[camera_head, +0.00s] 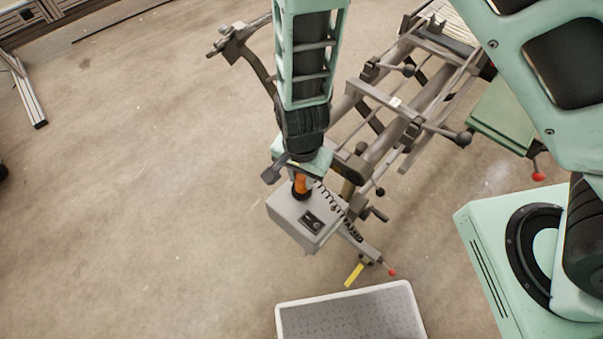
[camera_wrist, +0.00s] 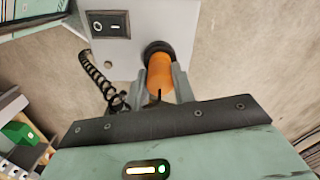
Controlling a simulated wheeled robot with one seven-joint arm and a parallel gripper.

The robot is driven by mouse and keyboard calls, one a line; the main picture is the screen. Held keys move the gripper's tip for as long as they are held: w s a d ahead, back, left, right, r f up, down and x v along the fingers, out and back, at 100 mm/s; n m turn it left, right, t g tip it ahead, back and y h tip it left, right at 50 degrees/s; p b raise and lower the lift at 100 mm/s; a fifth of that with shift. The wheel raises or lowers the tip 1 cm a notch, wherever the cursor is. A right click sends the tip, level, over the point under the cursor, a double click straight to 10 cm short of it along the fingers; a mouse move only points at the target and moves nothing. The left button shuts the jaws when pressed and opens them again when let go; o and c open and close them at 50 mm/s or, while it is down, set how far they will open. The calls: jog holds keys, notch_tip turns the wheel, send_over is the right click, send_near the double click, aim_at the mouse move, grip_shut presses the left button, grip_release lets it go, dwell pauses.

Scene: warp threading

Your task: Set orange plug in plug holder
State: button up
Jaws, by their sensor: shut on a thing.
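The orange plug (camera_head: 300,184) stands at the top of a grey box, below my gripper (camera_head: 302,172). In the wrist view the orange plug (camera_wrist: 160,76) is between the two grey fingers of my gripper (camera_wrist: 166,84), which are shut on it. The plug's far end meets a round black socket (camera_wrist: 158,48) on the box face, which looks like the plug holder. I cannot tell how deep the plug sits in it. The grey box (camera_head: 301,222) carries a black switch panel, which also shows in the wrist view (camera_wrist: 108,24).
A coiled black cable (camera_wrist: 98,78) hangs beside the box. The grey metal loom frame (camera_head: 400,100) with knobbed levers stands behind and to the right. A pale tray (camera_head: 290,309) lies in front on the floor.

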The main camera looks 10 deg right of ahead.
jog(key=shift+f+b, duration=0.4)
jog(key=shift+f, duration=0.25)
dwell(0.6)
dwell(0.4)
jog(key=o, duration=1.1)
jog(key=shift+c, duration=0.2)
jog(key=shift+r, duration=0.15)
notch_tip(320, 180, up, 17)
jog(key=p, duration=0.1)
jog(key=shift+r, duration=0.1)
